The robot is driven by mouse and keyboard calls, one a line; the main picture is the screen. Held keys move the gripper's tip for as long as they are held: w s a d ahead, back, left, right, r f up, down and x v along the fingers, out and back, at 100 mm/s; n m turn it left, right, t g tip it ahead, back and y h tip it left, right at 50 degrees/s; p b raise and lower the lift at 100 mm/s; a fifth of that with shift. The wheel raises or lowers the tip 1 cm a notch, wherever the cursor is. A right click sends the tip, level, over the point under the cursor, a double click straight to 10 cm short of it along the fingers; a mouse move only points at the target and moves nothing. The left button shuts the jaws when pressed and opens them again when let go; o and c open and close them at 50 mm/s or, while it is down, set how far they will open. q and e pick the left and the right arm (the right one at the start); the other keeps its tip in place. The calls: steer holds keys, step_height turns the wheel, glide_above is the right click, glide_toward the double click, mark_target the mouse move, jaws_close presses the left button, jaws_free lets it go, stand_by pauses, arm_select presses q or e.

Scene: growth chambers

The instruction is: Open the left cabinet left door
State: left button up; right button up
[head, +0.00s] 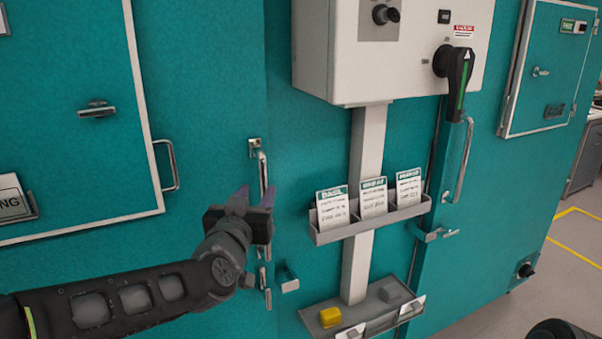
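The teal left cabinet (200,60) fills the left of the head view. A white-edged door panel (60,170) on it lies flat in its frame, with a latch handle (97,108) and a bar handle (172,165). A vertical metal handle (262,172) stands on the cabinet front to the right of that panel. My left gripper (255,192) is in front of this handle and hides its lower part. Its fingertips look apart with nothing between them; I cannot tell whether it touches the handle. My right gripper is not in view.
A white control box (400,60) with a black rotary switch (456,75) hangs right of the gripper. Below it are a card rack (340,233) and a shelf with a yellow block (330,317). Another teal cabinet (490,190) stands right.

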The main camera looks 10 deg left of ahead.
mark_target(262, 180)
arm_select(q)
steer(key=w+p, duration=0.1)
steer(key=w, duration=0.6)
steer(key=shift+w+a+p, duration=0.1)
steer(key=shift+w+p, duration=0.05)
steer(key=shift+p, duration=0.15)
stand_by(0.3)
jaws_close()
stand_by(0.4)
stand_by(1.0)
